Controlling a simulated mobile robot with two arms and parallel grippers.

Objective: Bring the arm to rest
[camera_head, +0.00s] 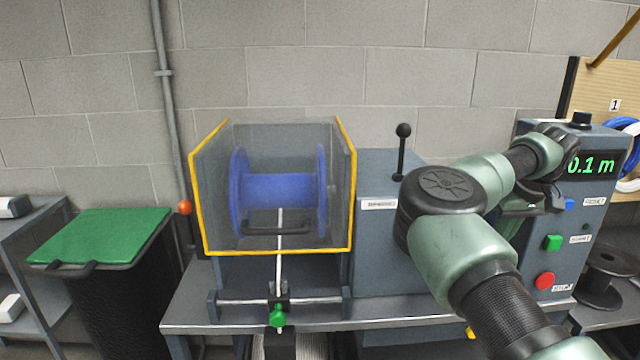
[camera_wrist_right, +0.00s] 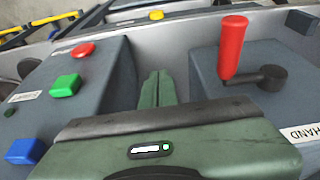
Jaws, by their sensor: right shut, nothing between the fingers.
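My right arm (camera_head: 470,255) comes in from the lower right of the head view and reaches up to the control box. Its elbow and forearm hide part of the bench. My right gripper (camera_wrist_right: 158,78) shows in the wrist view with its two green fingers together and nothing between them. The fingers lie between the button box on the left and a red crank handle (camera_wrist_right: 233,48) on the right, touching neither as far as I can tell. In the head view the gripper is mostly hidden by the wrist. My left gripper is not in view.
The control box (camera_head: 597,240) reads 0.1 m and carries blue, green (camera_head: 552,242) and red (camera_head: 544,280) buttons. A blue spool (camera_head: 280,190) sits behind a yellow-edged guard (camera_head: 354,200). A black-knobbed lever (camera_head: 402,140) stands beside it. A green-lidded bin (camera_head: 100,237) stands left.

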